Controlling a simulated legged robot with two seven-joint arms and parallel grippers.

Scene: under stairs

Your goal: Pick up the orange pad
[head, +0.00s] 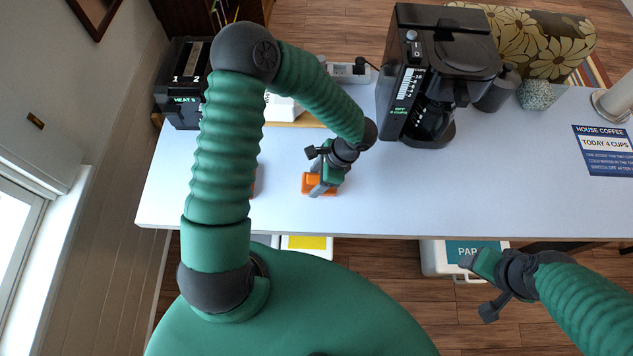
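The orange pad (308,184) lies on the white tabletop, left of the coffee machine. My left gripper (320,186) reaches down over the pad from above. A grey finger crosses the pad's front side and hides part of it. The pad appears to rest on the table. I cannot tell whether the fingers press on it or stand apart around it. My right gripper (468,262) hangs beyond the table's front edge at the lower right, away from the pad, with nothing visible in it. Its finger gap does not show clearly.
A black coffee machine (455,55) stands behind and right of the pad. A black toaster (178,95) stands at the back left. A power strip (348,72) lies behind. A blue sign (604,160) lies at the right. The tabletop (480,195) is clear at front right.

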